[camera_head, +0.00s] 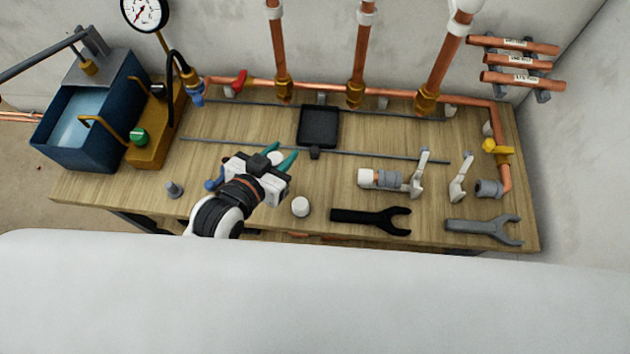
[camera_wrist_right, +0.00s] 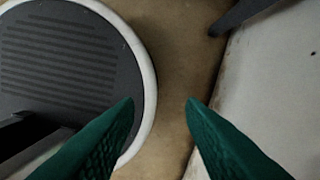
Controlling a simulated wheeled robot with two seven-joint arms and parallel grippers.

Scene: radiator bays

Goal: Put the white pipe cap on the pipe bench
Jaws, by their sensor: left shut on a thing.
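My left gripper (camera_head: 282,160) is over the middle of the wooden pipe bench (camera_head: 335,185). Its teal fingers are shut on a small white round piece (camera_head: 275,157), which looks like the white pipe cap. The gripper body hides part of it, and I cannot tell whether it touches the bench top. Another white cap-like piece (camera_head: 300,206) stands on the bench near the front edge, apart from the gripper. My right gripper (camera_wrist_right: 160,102) shows in the right wrist view with its green fingers apart and nothing between them, above the floor.
A black tray (camera_head: 319,126) lies behind the gripper. A grey fitting with a white end (camera_head: 381,179), a black wrench (camera_head: 371,219) and a grey wrench (camera_head: 484,229) lie to the right. A blue tank (camera_head: 90,125) stands at left. Copper pipes (camera_head: 300,87) run along the back.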

